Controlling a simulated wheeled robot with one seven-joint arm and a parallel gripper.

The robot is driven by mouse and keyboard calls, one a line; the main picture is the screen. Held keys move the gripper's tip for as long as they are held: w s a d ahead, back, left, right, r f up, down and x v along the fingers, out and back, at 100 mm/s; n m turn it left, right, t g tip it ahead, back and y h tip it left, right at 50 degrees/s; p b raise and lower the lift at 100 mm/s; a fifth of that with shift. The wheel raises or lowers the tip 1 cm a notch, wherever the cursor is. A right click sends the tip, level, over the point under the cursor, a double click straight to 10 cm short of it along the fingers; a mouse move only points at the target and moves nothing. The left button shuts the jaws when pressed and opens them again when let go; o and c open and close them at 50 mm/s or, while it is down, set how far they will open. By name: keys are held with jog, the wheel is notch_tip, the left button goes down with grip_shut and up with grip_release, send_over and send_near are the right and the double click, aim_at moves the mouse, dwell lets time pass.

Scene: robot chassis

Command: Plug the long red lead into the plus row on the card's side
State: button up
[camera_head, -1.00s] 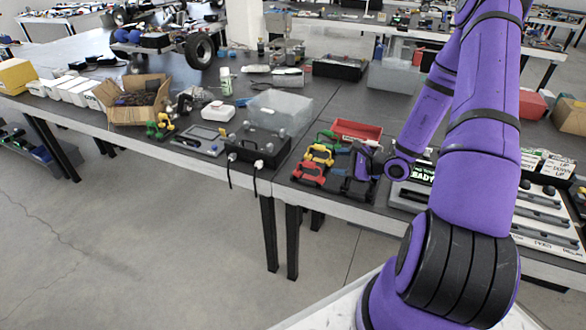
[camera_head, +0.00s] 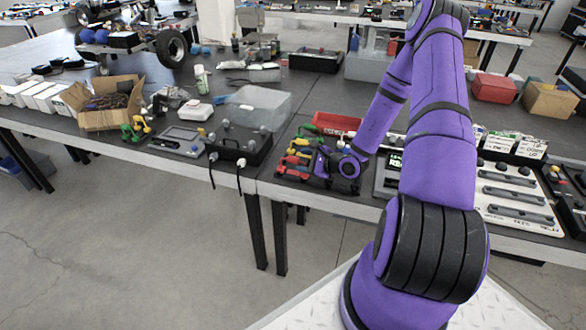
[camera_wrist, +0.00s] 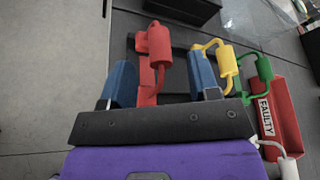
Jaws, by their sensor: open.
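A red lead (camera_wrist: 158,48) stands in a dark rack in the wrist view, with a thick red plug body and a bent red arm. In the head view the red lead (camera_head: 292,170) is at the rack's front left. My gripper (camera_wrist: 162,82) is open, its blue fingers on either side of the red lead's lower part. Contact cannot be told. My gripper (camera_head: 328,162) partly hides the rack in the head view. A yellow lead (camera_wrist: 226,60) and a green lead (camera_wrist: 264,80) are just right of the right finger. I cannot make out the plus row or the card.
A red bin (camera_wrist: 285,110) labelled FAULTY is close on the right; it also shows behind the leads (camera_head: 337,122). A black case with a clear lid (camera_head: 258,105) stands left of the rack. A white panel with grey bars (camera_head: 515,195) is at the right.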

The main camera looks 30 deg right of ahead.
jog(key=x, duration=0.5)
jog(key=shift+w, duration=0.1)
jog(key=c, duration=1)
